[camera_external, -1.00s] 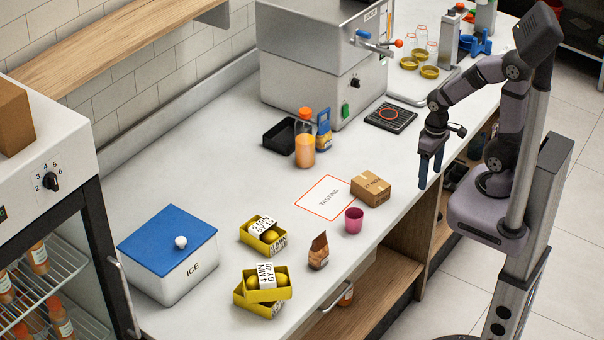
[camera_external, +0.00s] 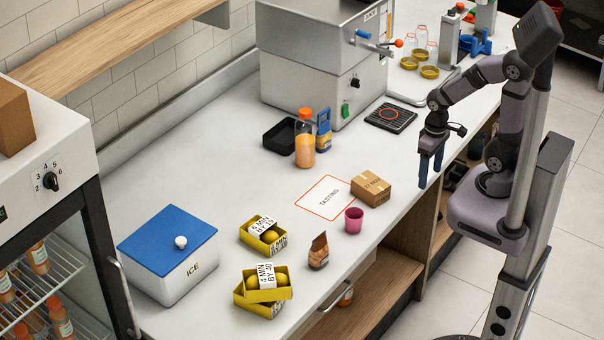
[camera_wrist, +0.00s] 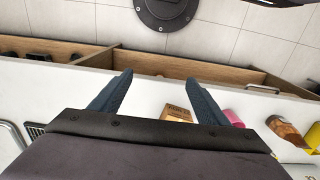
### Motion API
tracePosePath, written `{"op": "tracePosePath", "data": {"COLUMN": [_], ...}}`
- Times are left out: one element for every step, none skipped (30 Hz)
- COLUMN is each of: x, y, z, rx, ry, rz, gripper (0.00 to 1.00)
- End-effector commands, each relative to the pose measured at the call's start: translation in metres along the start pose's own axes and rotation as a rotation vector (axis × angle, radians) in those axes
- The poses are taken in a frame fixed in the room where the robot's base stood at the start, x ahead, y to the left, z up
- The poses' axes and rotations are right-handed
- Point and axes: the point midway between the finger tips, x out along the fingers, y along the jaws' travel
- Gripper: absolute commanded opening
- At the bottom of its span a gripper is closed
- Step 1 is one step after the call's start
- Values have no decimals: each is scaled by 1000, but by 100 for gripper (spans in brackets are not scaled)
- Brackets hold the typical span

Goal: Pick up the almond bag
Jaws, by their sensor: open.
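A small brown pouch (camera_external: 318,252), which looks like the almond bag, stands near the front edge of the counter; its label is too small to read. It also shows at the right of the wrist view (camera_wrist: 285,128). My gripper (camera_external: 430,172) hangs fingers down at the counter's front edge, far to the right of the pouch and apart from it. In the wrist view its two blue fingers (camera_wrist: 158,78) are spread with nothing between them.
A pink cup (camera_external: 353,220) and a cardboard box (camera_external: 371,189) stand between pouch and gripper. Yellow boxes (camera_external: 265,289) are left of the pouch. A juice bottle (camera_external: 305,142) and a blue packet (camera_external: 324,122) stand farther back.

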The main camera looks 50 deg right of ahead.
Motion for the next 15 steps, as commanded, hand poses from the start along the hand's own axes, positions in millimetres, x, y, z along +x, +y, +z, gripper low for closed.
{"op": "tracePosePath", "data": {"x": [-3,-6,-10,-14,-18,-25,-29,-32,-38,-43,-48,-49,-46,-45,-44], "y": [0,0,0,0,0,0,0,0,0,0,0,-4,-11,-17,-25], "z": [-1,-1,-2,-2,-2,-2,-2,-2,-2,-2,-2,-6,-13,-19,-28], "rx": [0,0,0,0,0,0,0,0,0,0,0,-9,-21,-30,-42], "ry": [3,4,5,6,7,9,8,7,8,7,8,16,32,49,75], "rz": [0,0,0,0,0,0,0,0,0,0,0,-8,-20,-30,-45], "gripper": [69,69,69,69,69,69,69,69,69,69,69,69,69,69,69]}}
